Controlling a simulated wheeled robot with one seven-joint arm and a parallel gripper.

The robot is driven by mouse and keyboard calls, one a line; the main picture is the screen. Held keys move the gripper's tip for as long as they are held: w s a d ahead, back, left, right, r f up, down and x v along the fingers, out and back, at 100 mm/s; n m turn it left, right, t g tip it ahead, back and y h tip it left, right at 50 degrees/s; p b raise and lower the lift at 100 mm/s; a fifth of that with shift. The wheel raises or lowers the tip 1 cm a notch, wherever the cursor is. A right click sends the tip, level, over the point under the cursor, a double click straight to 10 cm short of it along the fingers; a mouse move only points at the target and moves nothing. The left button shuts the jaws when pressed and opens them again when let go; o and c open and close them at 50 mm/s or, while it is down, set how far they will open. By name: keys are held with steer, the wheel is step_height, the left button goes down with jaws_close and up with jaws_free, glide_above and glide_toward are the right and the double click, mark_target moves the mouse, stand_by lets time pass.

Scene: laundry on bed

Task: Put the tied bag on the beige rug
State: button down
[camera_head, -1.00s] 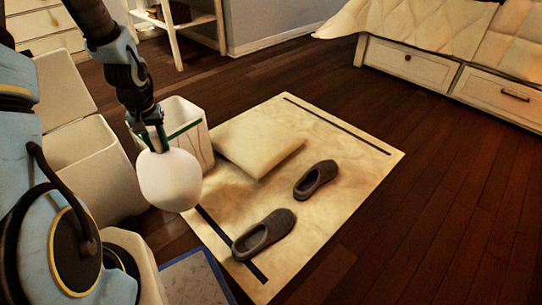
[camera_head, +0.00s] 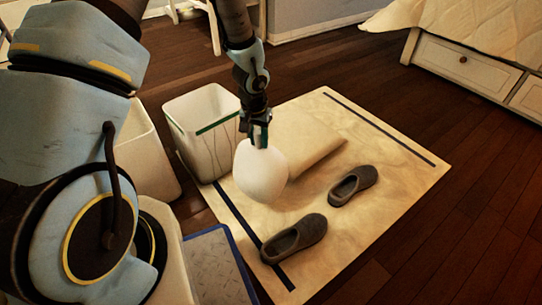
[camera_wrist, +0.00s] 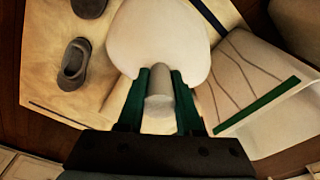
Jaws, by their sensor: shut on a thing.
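The tied bag (camera_head: 261,172) is white and rounded and hangs below my gripper (camera_head: 258,137). My gripper is shut on the bag's narrow tied neck; the wrist view shows the two green fingers (camera_wrist: 159,95) on either side of the neck, with the bag (camera_wrist: 158,35) beyond them. The beige rug (camera_head: 395,165) lies on the floor with dark stripes near its ends. In the head view the bag is in front of the rug's left part. I cannot tell its exact height above the rug.
A pair of grey slippers (camera_head: 296,238) (camera_head: 352,185) lies on the rug. A white bin (camera_head: 205,140) with a green stripe stands beside the rug. A blue-edged mat (camera_head: 218,268) is at the front.

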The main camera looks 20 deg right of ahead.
mark_target(259, 150)
steer(key=shift+f+b, duration=1.05)
steer(key=shift+f, duration=2.2)
steer(key=c, duration=0.6)
jaws_free()
steer(key=shift+o, duration=0.2)
